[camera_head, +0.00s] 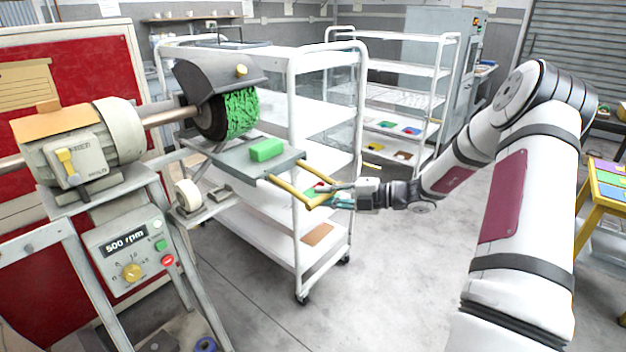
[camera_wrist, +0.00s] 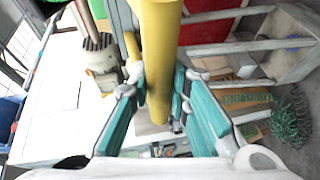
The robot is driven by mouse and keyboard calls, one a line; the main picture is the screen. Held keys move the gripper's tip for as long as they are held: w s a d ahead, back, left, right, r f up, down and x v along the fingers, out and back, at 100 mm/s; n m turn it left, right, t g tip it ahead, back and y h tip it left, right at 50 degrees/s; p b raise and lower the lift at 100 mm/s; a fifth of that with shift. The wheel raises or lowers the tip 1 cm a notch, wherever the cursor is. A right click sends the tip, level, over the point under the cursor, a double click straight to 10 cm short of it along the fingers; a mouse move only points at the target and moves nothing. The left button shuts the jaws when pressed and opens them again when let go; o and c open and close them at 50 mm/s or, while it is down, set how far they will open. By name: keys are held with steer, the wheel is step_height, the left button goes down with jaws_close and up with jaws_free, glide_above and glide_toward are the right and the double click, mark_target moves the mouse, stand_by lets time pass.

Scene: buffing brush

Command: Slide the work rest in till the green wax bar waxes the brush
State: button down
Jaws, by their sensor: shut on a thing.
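The green wax bar (camera_head: 266,149) lies on the grey work rest (camera_head: 232,157), just to the right of and below the brush (camera_head: 241,112). The brush has green bristles on its right part, a dark left side and a dark hood (camera_head: 215,75) over it. A small gap seems to show between bar and bristles; contact is hard to judge. A yellow handle (camera_head: 288,189) runs from the rest's right edge. My gripper (camera_head: 338,196) is shut on this handle. In the wrist view, the yellow bar (camera_wrist: 160,40) passes between the teal fingers (camera_wrist: 162,95).
The motor (camera_head: 95,140) and its shaft stand left of the brush, above a control box (camera_head: 133,245) reading 500 rpm. A white shelf cart (camera_head: 297,240) stands close behind the rest and my gripper. The grey floor at lower middle is clear.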

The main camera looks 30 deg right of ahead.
steer(key=shift+s+d+p, duration=0.3)
steer(key=shift+s+p, duration=0.1)
steer(key=shift+s, duration=0.5)
steer(key=shift+s+d+p, duration=0.35)
steer(key=shift+s+p, duration=0.05)
steer(key=shift+s, duration=0.45)
steer(key=shift+s+d+p, duration=0.3)
steer(key=shift+s+p, duration=0.1)
steer(key=shift+s, duration=0.5)
steer(key=c, duration=1.5)
jaws_free()
steer(key=v, duration=1.2)
steer(key=shift+r, duration=0.1)
steer(key=shift+a, duration=0.1)
